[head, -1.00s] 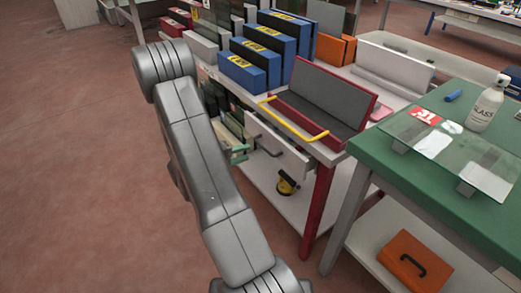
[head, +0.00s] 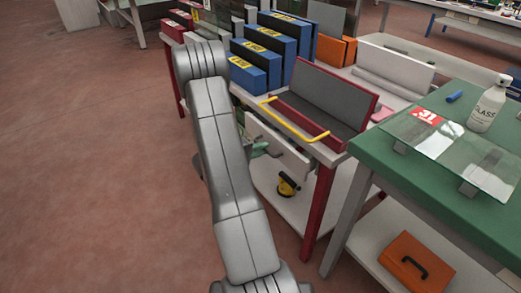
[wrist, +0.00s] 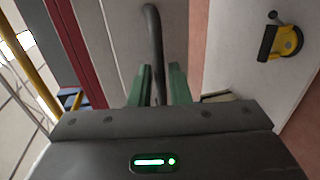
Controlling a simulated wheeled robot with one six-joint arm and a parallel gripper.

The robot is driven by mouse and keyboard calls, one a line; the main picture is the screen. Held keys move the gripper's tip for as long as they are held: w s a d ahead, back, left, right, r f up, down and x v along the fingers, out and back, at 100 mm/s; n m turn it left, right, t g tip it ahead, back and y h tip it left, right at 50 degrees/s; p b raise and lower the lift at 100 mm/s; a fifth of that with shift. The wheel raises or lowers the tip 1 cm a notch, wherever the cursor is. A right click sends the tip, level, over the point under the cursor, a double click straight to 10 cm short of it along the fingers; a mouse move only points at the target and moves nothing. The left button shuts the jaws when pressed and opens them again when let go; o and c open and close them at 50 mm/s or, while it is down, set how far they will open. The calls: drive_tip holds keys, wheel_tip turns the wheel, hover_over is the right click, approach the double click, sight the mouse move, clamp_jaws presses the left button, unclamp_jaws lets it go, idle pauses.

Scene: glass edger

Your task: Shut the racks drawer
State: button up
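The racks drawer shows in the head view as a pale grey front (head: 292,160) under the rack table's edge, partly hidden by my arm. It appears to stand out a little from the table; how far is unclear. Its dark bar handle (wrist: 154,45) runs up the middle of the wrist view. My gripper (wrist: 160,70) has green fingers, one on each side of the handle, with a narrow gap showing. It looks open around the handle, not clamped. In the head view my gripper (head: 258,150) is at the drawer front.
A yellow-and-black suction cup (head: 288,185) lies on the lower shelf. A yellow rail (head: 293,121) and red table leg (head: 318,215) are close by. A green-topped bench (head: 385,150) stands to the right, with an orange case (head: 408,262) below. The floor at left is clear.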

sight(271, 144)
clamp_jaws()
drive_tip(key=b+x, duration=0.1)
drive_tip(key=x, duration=0.1)
drive_tip(key=r+b+x, duration=0.1)
drive_tip(key=x, duration=0.1)
drive_tip(key=shift+w+d+b, duration=0.1)
drive_tip(key=shift+b, duration=0.2)
drive_tip(key=shift+o, duration=2.2)
unclamp_jaws()
drive_tip(key=shift+w+d+f, duration=0.1)
drive_tip(key=shift+d, duration=0.05)
drive_tip(key=p+v, duration=0.1)
drive_tip(key=v, duration=1.3)
drive_tip(key=shift+p, duration=0.35)
drive_tip(key=shift+w+d, duration=0.1)
drive_tip(key=b+x, duration=0.1)
drive_tip(key=x, duration=1.2)
drive_tip(key=shift+w+d+f, duration=0.1)
